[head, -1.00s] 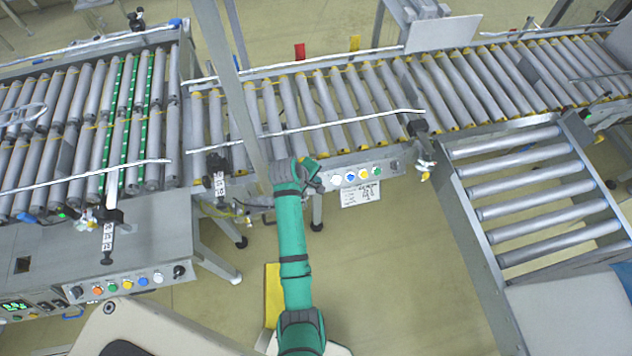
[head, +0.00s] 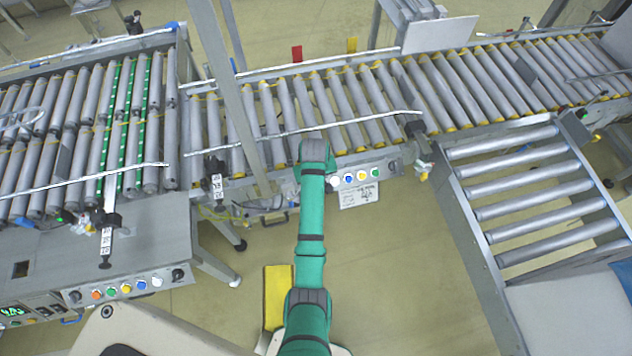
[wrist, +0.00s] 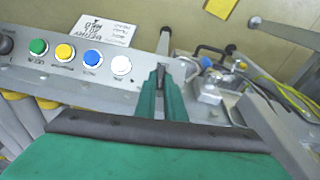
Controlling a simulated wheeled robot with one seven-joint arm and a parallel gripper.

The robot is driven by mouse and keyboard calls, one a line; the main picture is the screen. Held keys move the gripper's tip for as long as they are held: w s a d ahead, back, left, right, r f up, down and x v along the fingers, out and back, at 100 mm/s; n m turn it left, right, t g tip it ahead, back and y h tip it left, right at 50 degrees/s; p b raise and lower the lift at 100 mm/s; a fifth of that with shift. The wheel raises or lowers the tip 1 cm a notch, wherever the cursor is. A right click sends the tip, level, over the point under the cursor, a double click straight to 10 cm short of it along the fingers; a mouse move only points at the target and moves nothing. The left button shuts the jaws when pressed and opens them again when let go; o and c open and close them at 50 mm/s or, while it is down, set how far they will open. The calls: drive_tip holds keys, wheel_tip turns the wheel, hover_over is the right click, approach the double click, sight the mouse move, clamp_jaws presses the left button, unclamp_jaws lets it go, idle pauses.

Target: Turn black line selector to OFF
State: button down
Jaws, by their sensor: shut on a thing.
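A grey control panel (head: 386,166) on the front of the middle conveyor carries green (wrist: 38,47), yellow (wrist: 65,53), blue (wrist: 92,59) and white (wrist: 121,65) buttons. In the wrist view my gripper (wrist: 160,80) is at the panel end beyond the white button. Its green fingers are shut on a small dark knob (wrist: 160,71), seemingly a black selector, mostly hidden between them. Its pointing direction cannot be read. Another black knob (wrist: 6,43) is at the panel's other end, beyond the green button. In the head view my arm hides the gripped knob.
A white label sheet (head: 359,195) hangs below the panel. A second panel (head: 130,288) with coloured buttons is at the lower left. Roller conveyors (head: 440,85) run behind, and a side conveyor (head: 540,190) is at right. A grey post (head: 240,100) stands left of my arm.

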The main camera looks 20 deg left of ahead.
drive_tip(key=shift+m+y, duration=0.3)
drive_tip(key=shift+m, duration=0.1)
drive_tip(key=c, duration=1.8)
unclamp_jaws()
drive_tip(key=shift+c, duration=0.2)
drive_tip(key=shift+f, duration=0.1)
wheel_tip(320, 180, up, 11)
drive_tip(key=s+d, duration=0.1)
drive_tip(key=shift+s, duration=0.25)
drive_tip(key=shift+d, duration=0.1)
